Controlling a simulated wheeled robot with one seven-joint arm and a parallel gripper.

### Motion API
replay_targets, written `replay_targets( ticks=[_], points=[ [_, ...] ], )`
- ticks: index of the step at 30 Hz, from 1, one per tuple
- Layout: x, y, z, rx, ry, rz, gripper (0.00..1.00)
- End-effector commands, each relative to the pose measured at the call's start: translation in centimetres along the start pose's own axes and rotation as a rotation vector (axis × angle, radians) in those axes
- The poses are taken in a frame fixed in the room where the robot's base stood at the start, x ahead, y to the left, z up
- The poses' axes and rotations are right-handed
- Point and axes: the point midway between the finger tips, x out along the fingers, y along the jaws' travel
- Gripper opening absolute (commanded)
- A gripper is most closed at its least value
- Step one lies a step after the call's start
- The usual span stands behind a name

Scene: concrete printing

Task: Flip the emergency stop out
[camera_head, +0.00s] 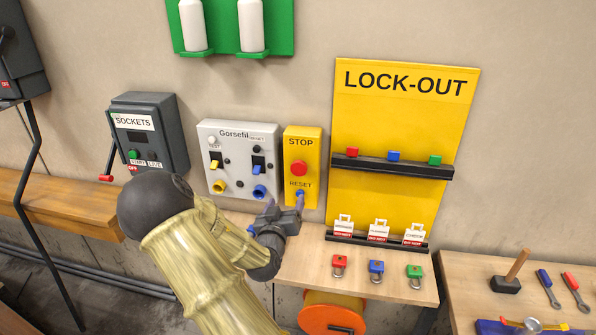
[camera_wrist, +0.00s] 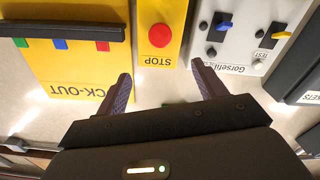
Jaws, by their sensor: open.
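The yellow stop box (camera_head: 303,150) hangs on the wall, with STOP and RESET lettering. Its red round emergency stop button (camera_head: 299,168) sits in the upper middle, and a small blue part (camera_head: 300,193) shows under RESET, partly hidden by a fingertip. My gripper (camera_head: 285,204) is open and empty in front of the lower part of the box, below the button. In the wrist view, which is upside down, the red button (camera_wrist: 160,36) lies beyond and between the spread fingertips (camera_wrist: 161,70), apart from both.
A white Gorsefil panel (camera_head: 238,135) with switches is left of the box, and a dark SOCKETS box (camera_head: 148,165) is further left. The yellow LOCK-OUT board (camera_head: 400,110) is right. Below it, a wooden bench (camera_head: 355,262) holds red, blue and green padlocks.

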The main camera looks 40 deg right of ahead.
Motion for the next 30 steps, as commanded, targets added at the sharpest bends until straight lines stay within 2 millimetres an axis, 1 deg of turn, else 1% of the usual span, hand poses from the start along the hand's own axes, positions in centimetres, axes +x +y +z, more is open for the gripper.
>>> replay_targets(
  ticks=[4,8,18,30],
  points=[
    [1.0,0.0,-0.1,-0.001,-0.001,0.0,0.7],
    [2.8,0.1,-0.2,-0.002,-0.001,0.001,0.7],
    [8.7,0.2,-0.3,0.0,-0.002,0.002,0.7],
    [14.7,0.2,-0.2,-0.001,-0.002,0.001,0.7]
  ],
)
